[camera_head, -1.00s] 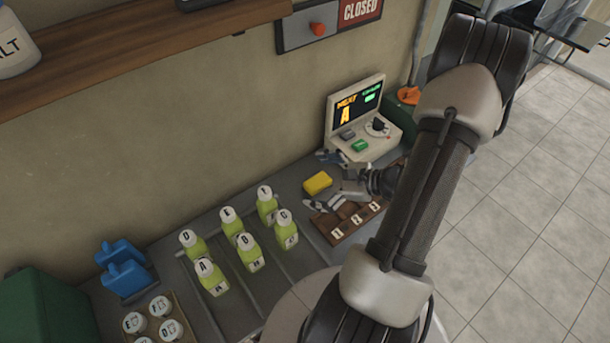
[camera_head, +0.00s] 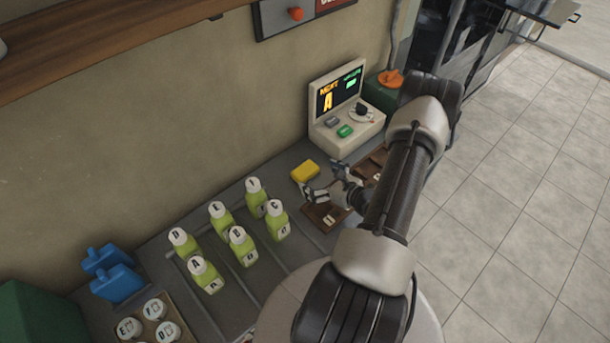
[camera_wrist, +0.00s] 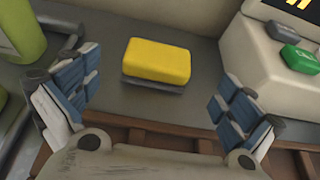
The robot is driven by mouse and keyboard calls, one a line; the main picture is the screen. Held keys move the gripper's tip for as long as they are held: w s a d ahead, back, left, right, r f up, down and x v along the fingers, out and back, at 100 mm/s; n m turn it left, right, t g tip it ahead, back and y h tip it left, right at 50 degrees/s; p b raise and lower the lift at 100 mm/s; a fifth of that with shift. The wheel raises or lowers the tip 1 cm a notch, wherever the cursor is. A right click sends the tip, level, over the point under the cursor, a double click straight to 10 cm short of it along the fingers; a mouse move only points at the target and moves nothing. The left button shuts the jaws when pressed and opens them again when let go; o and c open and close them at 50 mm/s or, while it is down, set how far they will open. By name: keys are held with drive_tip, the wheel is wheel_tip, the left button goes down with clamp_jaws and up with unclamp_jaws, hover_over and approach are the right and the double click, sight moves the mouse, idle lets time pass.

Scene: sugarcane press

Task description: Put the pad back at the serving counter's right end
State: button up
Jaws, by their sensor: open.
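The pad looks like a yellow block with a dark grey base; this yellow pad (camera_head: 305,171) lies on the grey counter (camera_head: 160,218), left of the screen console. In the wrist view the pad (camera_wrist: 157,60) is just beyond the fingers, midway between them and touched by neither. My gripper (camera_head: 325,182) is low over the counter beside the pad. In the wrist view my gripper (camera_wrist: 155,95) has its two blue-padded fingers wide apart, with nothing between them.
The console (camera_head: 345,115) stands close right of the pad. A wooden tray (camera_head: 325,215) with number tiles lies under my gripper. Several green bottles (camera_head: 237,245) stand to the left. Blue containers (camera_head: 115,273) are further left. The wall is behind.

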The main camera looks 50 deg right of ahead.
sight(306, 171)
drive_tip(key=b+x, duration=0.1)
drive_tip(key=x, duration=0.6)
drive_tip(key=shift+a+r+b, duration=0.1)
drive_tip(key=shift+b, duration=0.3)
drive_tip(key=shift+c, duration=0.4)
drive_tip(key=c, duration=1.1)
drive_tip(key=shift+r, duration=0.15)
wheel_tip(306, 171, up, 20)
drive_tip(key=p, duration=0.6)
drive_tip(key=w+a+r+n+y+b, duration=0.1)
drive_tip(key=w+a+n+y, duration=0.25)
drive_tip(key=a, duration=0.45)
drive_tip(key=w+a+r+n+y, duration=0.1)
drive_tip(key=w+a+n+y, duration=0.2)
drive_tip(key=a, duration=0.6)
drive_tip(key=a+n+g+y, duration=0.2)
drive_tip(key=a, duration=0.4)
drive_tip(key=a+r+n+g+y, duration=0.1)
drive_tip(key=a+y, duration=0.1)
drive_tip(key=a, duration=0.3)
drive_tip(key=a+n+g+y+b, duration=0.1)
drive_tip(key=a+n+g+y, duration=0.1)
drive_tip(key=a, duration=0.4)
drive_tip(key=shift+s+a+r+n+g, duration=0.15)
drive_tip(key=shift+a+r+n+g, duration=0.15)
drive_tip(key=shift+a+n, duration=0.05)
